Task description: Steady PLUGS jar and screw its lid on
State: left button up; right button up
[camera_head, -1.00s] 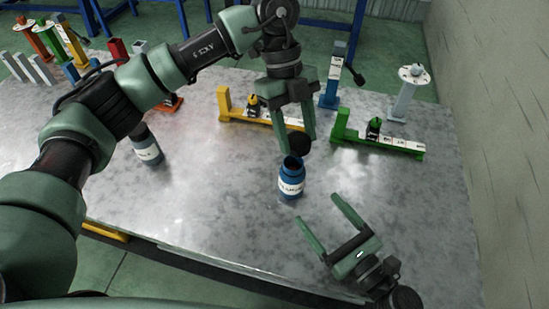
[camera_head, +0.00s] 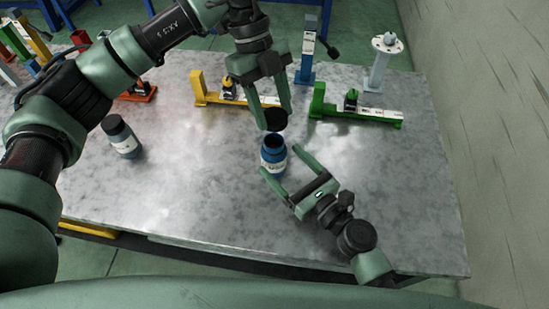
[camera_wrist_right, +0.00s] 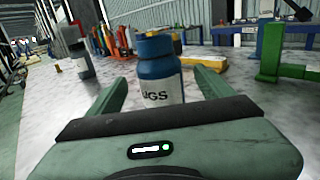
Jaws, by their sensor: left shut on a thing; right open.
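The blue PLUGS jar (camera_head: 272,160) stands upright on the metal table with its mouth uncovered; its white label, partly readable as "UGS", shows in the right wrist view (camera_wrist_right: 158,92). My left gripper (camera_head: 273,116) is shut on a black lid (camera_head: 276,120) and holds it just above the jar's mouth. My right gripper (camera_head: 279,163) is open, low over the table at the jar's near right, with its fingers reaching either side of the jar. In the right wrist view the jar stands between the two fingers (camera_wrist_right: 158,90). I cannot tell whether either finger touches it.
A second jar with a dark lid (camera_head: 122,137) stands at the left. A yellow fixture (camera_head: 230,98) and a green fixture (camera_head: 355,110) lie behind the jar. A blue post (camera_head: 306,58) and a light stand (camera_head: 382,65) are at the back. The front middle of the table (camera_head: 190,210) is clear.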

aim_at(273, 152)
pick_arm(q)
jog(key=shift+w+a, duration=0.1)
jog(key=shift+a, duration=0.05)
pick_arm(e)
jog(key=x, duration=0.4)
jog(key=shift+w+a, duration=0.15)
jog(key=shift+a, duration=0.05)
grip_shut()
pick_arm(q)
jog(key=shift+f, duration=2.5)
